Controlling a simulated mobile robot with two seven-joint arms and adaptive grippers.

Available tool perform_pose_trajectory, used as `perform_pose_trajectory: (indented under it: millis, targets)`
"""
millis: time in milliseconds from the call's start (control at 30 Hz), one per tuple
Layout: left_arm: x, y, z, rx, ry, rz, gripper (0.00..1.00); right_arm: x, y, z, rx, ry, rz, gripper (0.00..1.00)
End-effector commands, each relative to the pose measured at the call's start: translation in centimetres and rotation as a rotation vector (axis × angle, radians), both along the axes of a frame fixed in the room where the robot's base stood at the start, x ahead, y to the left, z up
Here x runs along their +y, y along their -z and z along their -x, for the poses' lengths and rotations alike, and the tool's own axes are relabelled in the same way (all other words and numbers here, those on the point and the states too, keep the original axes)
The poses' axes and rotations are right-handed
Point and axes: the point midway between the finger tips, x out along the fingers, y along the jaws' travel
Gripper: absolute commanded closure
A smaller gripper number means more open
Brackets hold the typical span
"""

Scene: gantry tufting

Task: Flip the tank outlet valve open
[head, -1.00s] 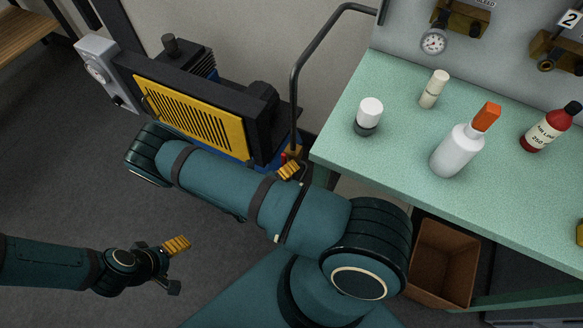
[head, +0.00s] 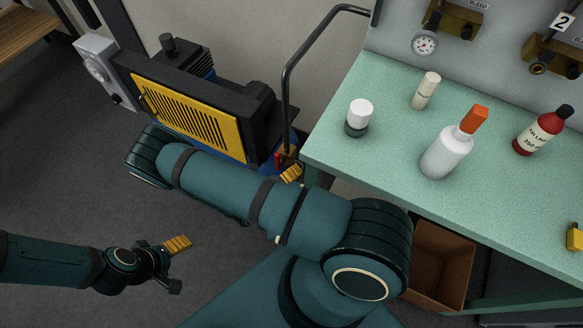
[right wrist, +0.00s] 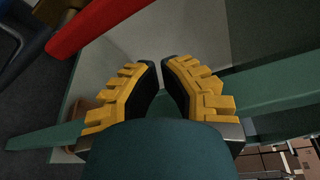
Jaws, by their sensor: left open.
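The red valve lever (head: 278,160) shows as a small red piece at the base of the yellow and black machine in the head view. In the right wrist view a long red bar (right wrist: 95,25), seemingly the same lever, crosses the upper left. My right gripper (head: 291,173) is right beside the lever, with its yellow fingertips partly hidden by my arm. Its fingers (right wrist: 163,85) have a narrow gap with nothing seen between them, and the red bar lies apart from them. The valve body is hidden. My left gripper (head: 172,262) is open and empty over the floor.
The machine with a yellow grille (head: 190,115) stands left of the green bench (head: 390,175). A bent dark rail (head: 287,90) rises between them. Bottles, including a white one with an orange cap (head: 446,152), stand on the bench. A brown bin (head: 440,265) is below it.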

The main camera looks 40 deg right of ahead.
Motion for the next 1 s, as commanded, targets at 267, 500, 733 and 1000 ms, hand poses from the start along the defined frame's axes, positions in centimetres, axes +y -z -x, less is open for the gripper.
perform_pose_trajectory:
  millis: [267, 500, 733, 1000]
  targets:
    - [0.0, -0.4, 0.1, 0.002, 0.0, 0.0, 0.24, 5.9, 0.1, 0.5, 0.003, 0.0, -0.005, 1.0]
    - [0.0, -0.5, 0.1, 0.003, 0.001, 0.0, 0.24, 9.2, 0.2, 0.8, 0.006, 0.003, -0.004, 1.0]
    - [0.0, -0.5, 0.1, 0.003, 0.001, 0.0, 0.24, 10.0, 0.2, 0.9, 0.008, 0.005, -0.003, 1.0]
    - [0.0, -0.5, 0.1, 0.003, 0.001, 0.0, 0.24, 10.0, 0.2, 0.9, 0.008, 0.005, -0.003, 1.0]
